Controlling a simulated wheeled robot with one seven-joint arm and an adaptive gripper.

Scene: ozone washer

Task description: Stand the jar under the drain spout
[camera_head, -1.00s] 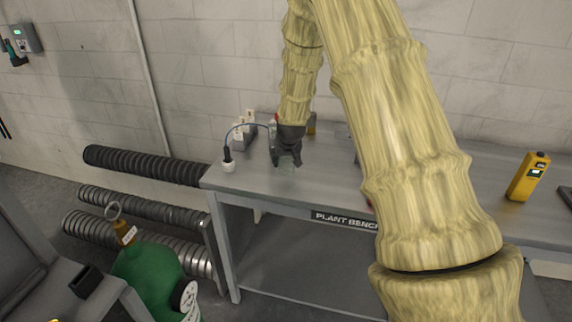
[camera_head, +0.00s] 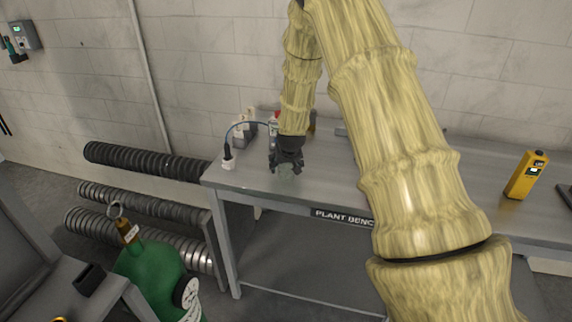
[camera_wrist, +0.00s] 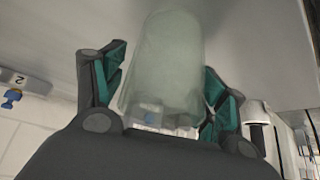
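The jar (camera_wrist: 165,60) is translucent pale green glass. In the wrist view it stands between the two teal-padded fingers of my gripper (camera_wrist: 165,90), and both pads appear to touch its sides. In the head view my gripper (camera_head: 286,165) is low over the left part of the bench, with the jar (camera_head: 285,173) faintly visible below it. Whether the jar's base touches the bench is hard to tell. No drain spout can be made out for sure. A pale block marked 2 with a blue tap-like part (camera_wrist: 12,97) shows at the left of the wrist view.
The plant bench (camera_head: 330,185) runs along the wall. A white plug-like piece with a dark cable (camera_head: 228,162) stands left of my gripper. White labelled items (camera_head: 243,130) stand behind it. A yellow meter (camera_head: 526,175) is at the right. A green cylinder (camera_head: 150,275) and ribbed hoses are off the bench's left end.

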